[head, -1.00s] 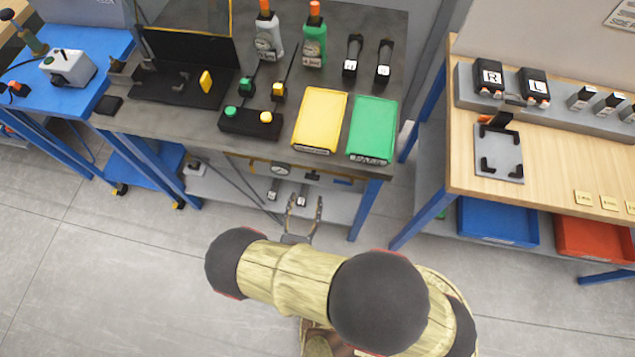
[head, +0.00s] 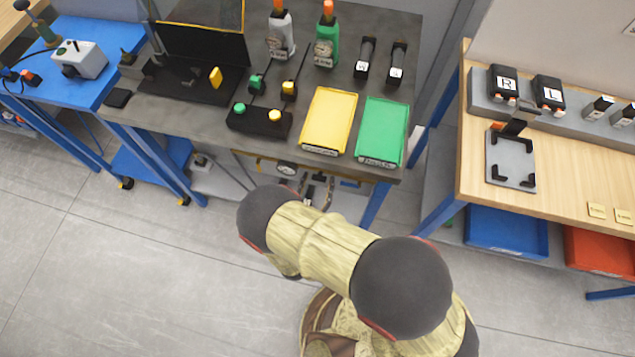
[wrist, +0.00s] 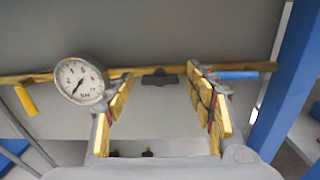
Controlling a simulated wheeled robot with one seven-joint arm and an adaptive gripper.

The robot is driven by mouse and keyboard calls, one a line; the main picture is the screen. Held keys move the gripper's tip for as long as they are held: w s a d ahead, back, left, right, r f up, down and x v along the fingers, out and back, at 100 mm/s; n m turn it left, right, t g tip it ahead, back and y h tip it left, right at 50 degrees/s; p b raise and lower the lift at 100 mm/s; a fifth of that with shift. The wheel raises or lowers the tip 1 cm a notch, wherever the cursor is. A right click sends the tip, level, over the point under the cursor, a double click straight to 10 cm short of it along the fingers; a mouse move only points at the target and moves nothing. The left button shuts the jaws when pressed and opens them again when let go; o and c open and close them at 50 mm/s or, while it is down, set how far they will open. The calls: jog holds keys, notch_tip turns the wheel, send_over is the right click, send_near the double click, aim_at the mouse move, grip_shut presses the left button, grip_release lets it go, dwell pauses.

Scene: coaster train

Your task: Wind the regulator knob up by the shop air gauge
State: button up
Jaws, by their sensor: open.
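The shop air gauge (wrist: 80,80) is a round white dial on a brass pipe (wrist: 40,77) under the grey bench, left of my gripper in the wrist view. Its needle appears to point to the lower left. It also shows small in the head view (head: 287,169). A dark knob (wrist: 160,77) sits on the pipe right of the gauge, likely the regulator knob. My gripper (wrist: 160,84) is open and empty, with the knob framed between its fingers. I cannot tell whether they touch it. My gripper also shows below the bench's front edge in the head view (head: 317,192).
A yellow handle (wrist: 25,99) hangs left of the gauge. A blue handle (wrist: 238,75) is at the pipe's right. A blue table leg (wrist: 284,85) stands further right. The bench (head: 190,128) overhangs the pipe, with yellow (head: 329,121) and green (head: 380,131) trays on top.

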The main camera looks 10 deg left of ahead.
jog(key=shift+c, duration=1.1)
jog(key=c, duration=0.9)
jog(key=shift+c, duration=0.2)
jog(key=shift+m, duration=0.3)
jog(key=m+b, duration=0.6)
jog(key=m, duration=1.5)
jog(key=shift+f, duration=0.1)
jog(key=shift+m, duration=0.4)
